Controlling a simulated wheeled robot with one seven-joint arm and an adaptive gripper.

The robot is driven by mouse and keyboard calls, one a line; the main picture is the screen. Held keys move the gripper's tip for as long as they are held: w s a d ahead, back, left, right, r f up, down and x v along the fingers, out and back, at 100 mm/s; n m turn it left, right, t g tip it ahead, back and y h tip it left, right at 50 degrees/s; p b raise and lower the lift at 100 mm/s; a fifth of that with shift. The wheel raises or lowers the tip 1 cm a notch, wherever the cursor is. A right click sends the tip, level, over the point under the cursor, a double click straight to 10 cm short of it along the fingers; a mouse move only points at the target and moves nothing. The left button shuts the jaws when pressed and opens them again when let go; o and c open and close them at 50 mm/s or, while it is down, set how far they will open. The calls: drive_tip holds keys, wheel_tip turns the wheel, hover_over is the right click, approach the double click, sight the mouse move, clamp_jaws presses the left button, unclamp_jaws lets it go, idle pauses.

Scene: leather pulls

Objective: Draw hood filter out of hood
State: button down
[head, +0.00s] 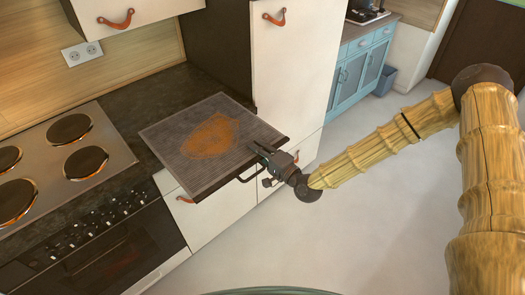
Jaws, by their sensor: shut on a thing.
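The hood filter (185,150) is a flat, grey ribbed panel with a dark front edge and a large orange-brown stain in its middle. It shows over the dark counter, right of the stove. A thin dark handle loop sticks out from its front edge. My gripper (264,154) is at the right end of that front edge, shut on the filter; the exact contact at the edge or handle is small and partly hidden by the fingers. I cannot make out the hood in this view, nor whether the filter touches anything behind it.
A stove (60,165) with several dark burners stands at the left. A tall white cabinet (290,65) with leather pulls rises just behind the filter's right side. A white upper cabinet (125,14) hangs at top left. The grey floor (270,250) in front is clear.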

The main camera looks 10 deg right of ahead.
sight(238, 133)
drive_tip(key=shift+f+x, duration=0.15)
drive_tip(key=shift+x, duration=1.65)
drive_tip(key=shift+f+x, duration=0.2)
drive_tip(key=shift+x, duration=1.6)
drive_tip(key=shift+f+x, duration=0.15)
drive_tip(key=shift+x, duration=1.6)
drive_tip(key=w+a+f+b, duration=0.2)
drive_tip(key=b, duration=0.1)
drive_tip(key=shift+w, duration=0.35)
drive_tip(key=shift+w+a+f+b, duration=0.3)
drive_tip(key=shift+w+a+b, duration=0.4)
drive_tip(key=shift+b, duration=0.25)
drive_tip(key=shift+w, duration=0.1)
drive_tip(key=shift+d, duration=0.1)
drive_tip(key=c, duration=1.5)
unclamp_jaws()
drive_tip(key=v, duration=1.2)
